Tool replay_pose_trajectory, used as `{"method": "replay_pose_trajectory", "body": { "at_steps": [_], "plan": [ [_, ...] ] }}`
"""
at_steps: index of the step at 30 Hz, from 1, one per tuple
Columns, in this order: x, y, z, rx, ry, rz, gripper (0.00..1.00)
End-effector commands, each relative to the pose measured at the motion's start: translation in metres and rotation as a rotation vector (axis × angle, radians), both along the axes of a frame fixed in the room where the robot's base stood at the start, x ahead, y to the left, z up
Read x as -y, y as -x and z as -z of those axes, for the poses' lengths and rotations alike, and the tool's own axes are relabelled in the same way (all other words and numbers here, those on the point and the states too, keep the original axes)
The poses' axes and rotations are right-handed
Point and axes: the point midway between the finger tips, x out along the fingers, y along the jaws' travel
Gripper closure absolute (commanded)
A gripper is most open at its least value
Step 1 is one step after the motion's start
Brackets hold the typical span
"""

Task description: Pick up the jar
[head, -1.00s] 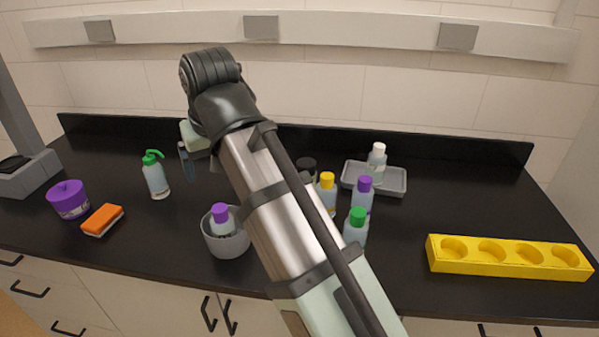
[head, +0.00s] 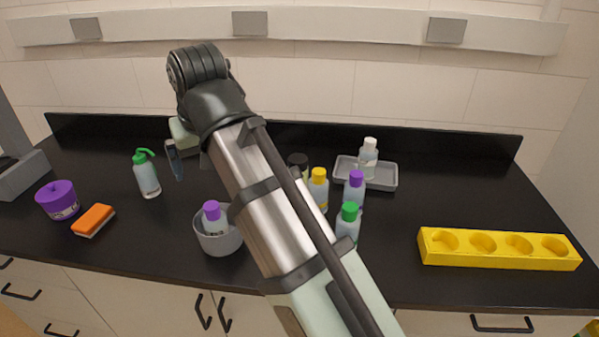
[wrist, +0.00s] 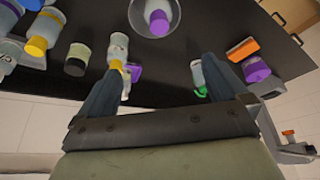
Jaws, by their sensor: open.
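Two jar-like things show, and I cannot tell which one is meant. A squat purple jar (head: 58,203) with a pale label stands at the far left of the counter; it also shows at the right in the wrist view (wrist: 256,70). A dark-lidded container (head: 298,160) stands mid-counter, partly hidden by my arm; a short dark-topped jar (wrist: 76,60) shows left of my fingers in the wrist view. My gripper (head: 188,160) is at the back left of the counter, apart from both. In the wrist view its fingers (wrist: 158,88) are spread wide, with nothing held.
A green spray bottle (head: 147,178) stands near my gripper. An orange sponge (head: 93,220) lies beside the purple jar. A grey cup (head: 217,242) holds a purple-capped bottle. Several capped bottles and a grey tray (head: 385,182) are right of my arm. A yellow rack (head: 500,257) is at right.

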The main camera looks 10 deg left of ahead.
Motion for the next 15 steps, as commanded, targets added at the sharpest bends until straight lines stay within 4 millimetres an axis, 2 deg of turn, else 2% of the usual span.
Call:
{"method": "replay_pose_trajectory", "body": {
  "at_steps": [5, 8, 11, 15],
  "plan": [
    [0.002, -0.002, 0.0, 0.0, 0.0, 0.005, 0.0],
    [0.013, -0.012, 0.001, 0.0, 0.001, 0.03, 0.0],
    [0.031, -0.031, 0.007, -0.009, 0.008, 0.075, 0.0],
    [0.064, -0.068, 0.024, -0.034, 0.029, 0.157, 0.0]
  ]
}}
